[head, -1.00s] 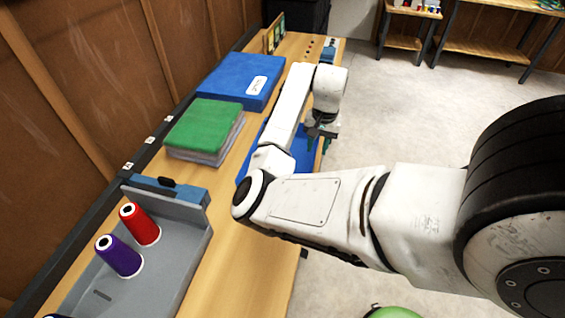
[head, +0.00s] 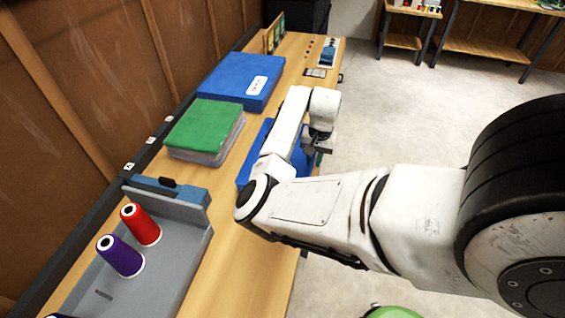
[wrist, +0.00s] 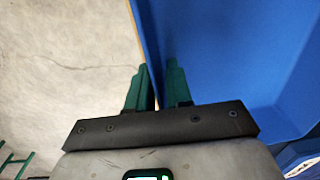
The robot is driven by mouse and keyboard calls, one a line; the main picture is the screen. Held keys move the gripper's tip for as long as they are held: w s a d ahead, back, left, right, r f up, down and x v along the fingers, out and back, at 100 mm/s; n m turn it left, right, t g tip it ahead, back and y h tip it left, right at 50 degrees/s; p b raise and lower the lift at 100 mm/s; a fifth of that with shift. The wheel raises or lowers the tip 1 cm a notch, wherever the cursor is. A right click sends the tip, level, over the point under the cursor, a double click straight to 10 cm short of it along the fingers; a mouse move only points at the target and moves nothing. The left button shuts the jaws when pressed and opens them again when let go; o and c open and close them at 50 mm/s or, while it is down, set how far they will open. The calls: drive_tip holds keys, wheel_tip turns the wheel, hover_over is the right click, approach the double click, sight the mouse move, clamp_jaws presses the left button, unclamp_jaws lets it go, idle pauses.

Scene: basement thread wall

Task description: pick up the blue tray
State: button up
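The blue tray (head: 258,146) lies on the wooden workbench near its right edge, partly hidden behind my arm in the head view. In the wrist view, the tray (wrist: 230,50) fills the right side, with its wall running up between my fingers. My gripper (wrist: 158,85) has one green finger outside the wall, over the floor side, and one inside the tray. The fingers are close together, with the wall in the narrow gap. In the head view, my gripper (head: 318,150) is at the tray's right side, and its fingertips are hard to make out.
A green-topped stack (head: 204,128) and a blue binder-like box (head: 235,80) stand left of and behind the tray. A grey rack (head: 150,262) holds red (head: 141,225) and purple (head: 120,256) thread cones in front. Open floor (head: 400,110) lies to the right.

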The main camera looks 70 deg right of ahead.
clamp_jaws()
idle(0.3)
